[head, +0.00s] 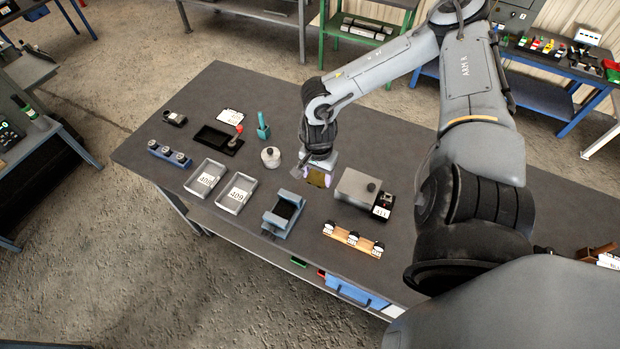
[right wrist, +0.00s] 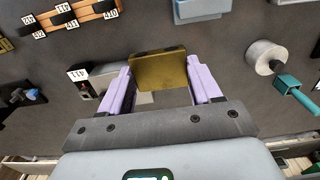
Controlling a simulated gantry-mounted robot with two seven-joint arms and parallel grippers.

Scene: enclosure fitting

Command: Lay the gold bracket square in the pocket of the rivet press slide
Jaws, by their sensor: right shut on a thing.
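The gold bracket (head: 318,179) is held above the table by my right gripper (head: 317,174), which is shut on it. In the right wrist view the bracket (right wrist: 158,69) spans between the two lilac fingers of the gripper (right wrist: 160,80), its plate facing the camera. A blue-grey fixture with a dark pocket (head: 271,222), which looks like the rivet press slide, stands at the table's front, below and left of the bracket in the head view. Its edge shows at the top of the right wrist view (right wrist: 200,9). The bracket is apart from it. My left gripper is out of view.
A grey box with a knob, labelled 411 (head: 352,188), stands right of the bracket. An orange rack (head: 345,243) lies in front. Two grey trays (head: 231,206), a white round pot (head: 270,157), a teal tool (head: 263,130) and a black tray (head: 213,146) are to the left.

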